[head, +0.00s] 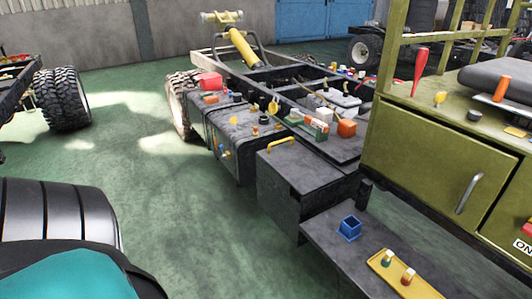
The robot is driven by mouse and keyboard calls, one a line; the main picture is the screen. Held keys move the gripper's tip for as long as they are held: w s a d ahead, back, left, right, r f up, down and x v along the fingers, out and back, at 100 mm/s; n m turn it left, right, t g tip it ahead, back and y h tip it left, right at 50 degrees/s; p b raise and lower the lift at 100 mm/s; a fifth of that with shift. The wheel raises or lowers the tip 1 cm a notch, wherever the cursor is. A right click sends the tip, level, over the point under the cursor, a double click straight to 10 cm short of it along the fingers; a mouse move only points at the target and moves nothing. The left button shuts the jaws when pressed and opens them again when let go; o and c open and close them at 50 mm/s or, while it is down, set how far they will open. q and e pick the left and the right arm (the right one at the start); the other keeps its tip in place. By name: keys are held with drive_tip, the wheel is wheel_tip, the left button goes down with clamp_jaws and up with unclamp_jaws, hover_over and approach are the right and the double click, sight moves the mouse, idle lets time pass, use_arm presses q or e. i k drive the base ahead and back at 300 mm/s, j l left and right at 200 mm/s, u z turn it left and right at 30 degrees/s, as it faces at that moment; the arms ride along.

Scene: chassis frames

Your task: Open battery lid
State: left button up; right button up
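A dark grey box (285,200) on the side of the chassis frame has a flat top that looks like the battery lid (315,165). A yellow handle (281,143) stands at the left end of this top. The lid looks shut, lying flat on the box, and the inside of the box is hidden. Neither of my grippers shows in the head view, and nothing is touching the handle or the lid.
A dark step (325,232) with a blue open cube (348,229) and a yellow tray (420,291) lies in front of the box. A dark tank (225,145) is beyond it. An olive cabinet (430,165) stands at right.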

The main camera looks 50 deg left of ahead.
sight(289, 164)
drive_tip(key=u, duration=1.3)
drive_tip(key=i+j, duration=0.8)
drive_tip(key=i, duration=0.1)
